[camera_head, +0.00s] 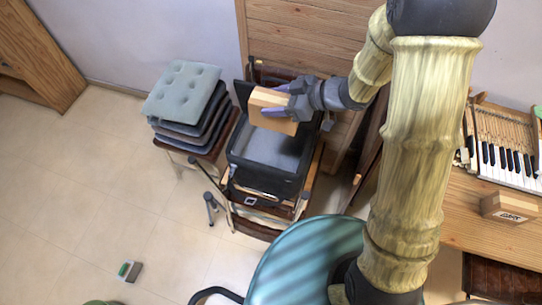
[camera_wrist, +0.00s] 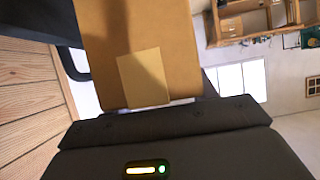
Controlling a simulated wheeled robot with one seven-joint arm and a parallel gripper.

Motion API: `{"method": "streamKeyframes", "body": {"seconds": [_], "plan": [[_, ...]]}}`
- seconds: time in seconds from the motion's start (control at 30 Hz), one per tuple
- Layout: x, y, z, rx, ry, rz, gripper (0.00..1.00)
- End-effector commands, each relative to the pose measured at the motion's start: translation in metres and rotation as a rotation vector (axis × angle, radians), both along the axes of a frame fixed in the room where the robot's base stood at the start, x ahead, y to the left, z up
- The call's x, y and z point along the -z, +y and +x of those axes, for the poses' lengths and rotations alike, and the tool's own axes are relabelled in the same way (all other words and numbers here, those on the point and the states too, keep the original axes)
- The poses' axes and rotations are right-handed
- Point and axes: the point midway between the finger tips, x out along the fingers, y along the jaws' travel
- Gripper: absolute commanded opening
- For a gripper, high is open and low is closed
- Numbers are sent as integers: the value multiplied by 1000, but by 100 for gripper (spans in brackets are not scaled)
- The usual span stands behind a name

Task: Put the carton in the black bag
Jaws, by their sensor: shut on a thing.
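My gripper (camera_head: 296,99) is shut on a tan cardboard carton (camera_head: 268,112). The carton is held over the open top of the black bag (camera_head: 240,163), near its back edge. The carton hides part of the bag's inside, and the visible inside looks empty and grey. In the wrist view the carton (camera_wrist: 135,35) fills the upper middle, with a lighter patch on its face. I cannot tell whether its lower edge is below the bag's rim. The bag rests on a stack of chairs.
A stool with stacked cushions (camera_head: 183,92) stands close to the left of the bag. A wooden panel (camera_head: 300,40) is behind it. A teal round seat (camera_head: 310,262) is in front. A table with piano keys (camera_head: 508,165) and a wooden block (camera_head: 509,207) is at right.

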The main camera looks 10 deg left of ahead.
Motion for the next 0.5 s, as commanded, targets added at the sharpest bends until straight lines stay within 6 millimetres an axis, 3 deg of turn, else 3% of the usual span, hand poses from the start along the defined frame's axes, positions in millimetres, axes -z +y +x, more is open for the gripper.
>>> {"method": "streamKeyframes", "body": {"seconds": [0.5], "plan": [[50, 3, -2, -7, 0, 0, 27]]}}
